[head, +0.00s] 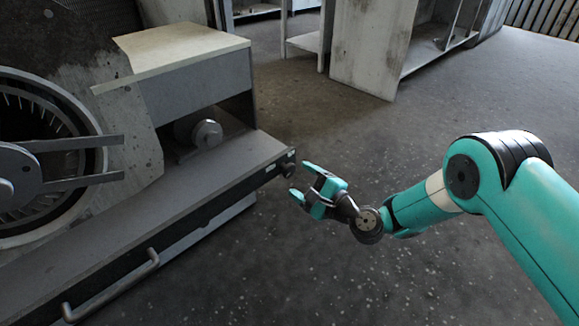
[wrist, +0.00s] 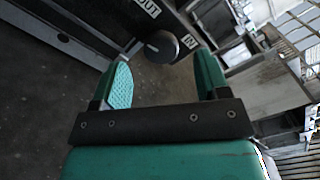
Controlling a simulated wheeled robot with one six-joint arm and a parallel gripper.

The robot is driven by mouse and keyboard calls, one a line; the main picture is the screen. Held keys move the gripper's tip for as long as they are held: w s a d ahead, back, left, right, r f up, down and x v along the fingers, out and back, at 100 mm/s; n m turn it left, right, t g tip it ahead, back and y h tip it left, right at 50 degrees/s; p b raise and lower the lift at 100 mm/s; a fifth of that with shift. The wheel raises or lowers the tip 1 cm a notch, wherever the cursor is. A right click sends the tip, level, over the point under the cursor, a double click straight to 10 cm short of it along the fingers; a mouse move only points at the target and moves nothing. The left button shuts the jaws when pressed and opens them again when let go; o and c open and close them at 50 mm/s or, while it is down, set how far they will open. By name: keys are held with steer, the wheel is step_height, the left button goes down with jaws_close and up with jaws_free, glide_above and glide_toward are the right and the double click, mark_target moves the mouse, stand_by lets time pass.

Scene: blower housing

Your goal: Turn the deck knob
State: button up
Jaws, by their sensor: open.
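The deck knob (head: 288,169) is a small dark round knob at the right end of the deck's front edge. In the wrist view, the knob (wrist: 161,47) shows a grey face, with a white OUT label (wrist: 148,7) and a white IN label (wrist: 189,41) beside it. My gripper (head: 301,180) is open and empty, its fingers pointing at the knob from the right. In the wrist view, the knob appears between and beyond the open fingertips (wrist: 163,72). I see no contact between the fingers and the knob.
The grey deck (head: 190,195) carries a blower housing with a round finned opening (head: 45,125) and a pale-topped box (head: 185,50). A grey round part (head: 207,133) sits in the recess below the box. A bar handle (head: 115,288) runs along the lower front. Open floor (head: 300,260) surrounds my arm.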

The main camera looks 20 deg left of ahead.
mark_target(290, 172)
steer(key=b+x, duration=0.1)
steer(key=x, duration=0.4)
steer(key=c, duration=0.9)
